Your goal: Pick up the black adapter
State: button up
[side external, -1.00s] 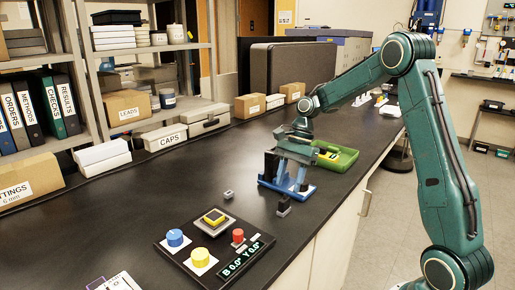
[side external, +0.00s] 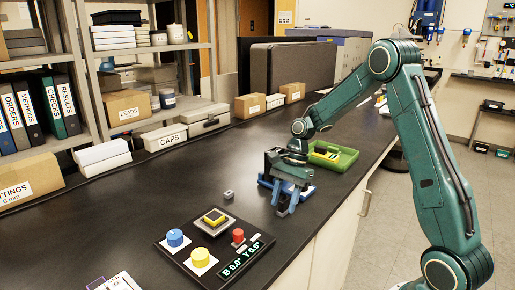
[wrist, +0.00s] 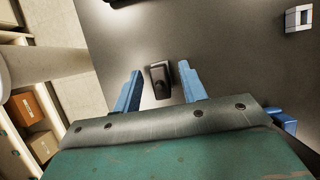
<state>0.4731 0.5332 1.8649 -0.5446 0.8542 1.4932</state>
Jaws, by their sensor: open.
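The black adapter (wrist: 159,82) is a small dark block on the black bench top in the wrist view. It lies between the two blue fingers of my gripper (wrist: 160,88), apart from both, with a gap on each side. In the side external view my gripper (side external: 283,212) points down at the bench, in front of the blue stand.
A blue stand (side external: 265,182) is just behind my gripper, and a green tray (side external: 345,163) with a yellow item is beyond it. A small grey block (side external: 228,194) lies to the left. A control panel with knobs (side external: 190,262) is in front. Open bench lies at the left.

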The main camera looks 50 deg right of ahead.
aim_at(284, 199)
dwell(0.4)
grip_shut()
jog(key=shift+r, duration=5)
jog(key=c, duration=0.8)
grip_release()
grip_shut()
